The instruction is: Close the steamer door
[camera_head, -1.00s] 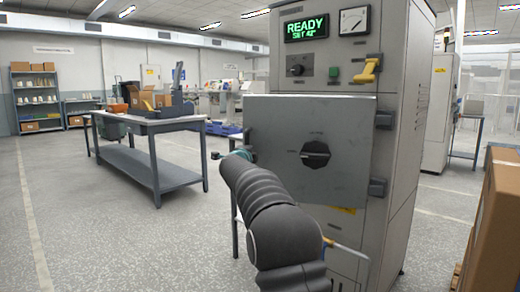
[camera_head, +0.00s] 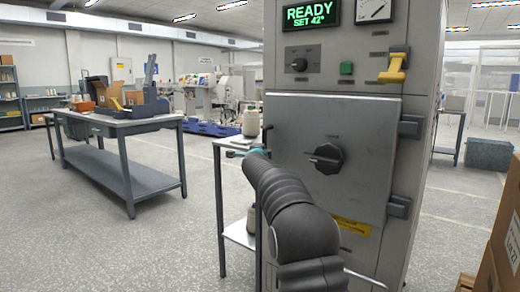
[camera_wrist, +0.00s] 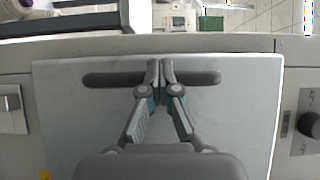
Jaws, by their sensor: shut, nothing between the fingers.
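The steamer door (camera_head: 365,135) is a grey metal panel with a black knob (camera_head: 326,157) in its middle and hinges on its right side. In the head view it lies nearly flat against the steamer front; I cannot tell if a gap is left. My gripper (camera_head: 257,153) is at the door's left edge, partly hidden by my arm. In the wrist view my gripper (camera_wrist: 161,76) is shut and empty, its fingertips over the middle of the door's dark bar handle (camera_wrist: 108,78). Whether they touch it is unclear. The door panel (camera_wrist: 75,120) fills most of that view.
The steamer cabinet (camera_head: 420,160) carries a green READY display (camera_head: 307,14) and a yellow lever (camera_head: 395,68) above the door. A small side table (camera_head: 222,142) with a bobbin (camera_head: 250,122) stands just left. A cardboard box (camera_head: 500,235) is at the right.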

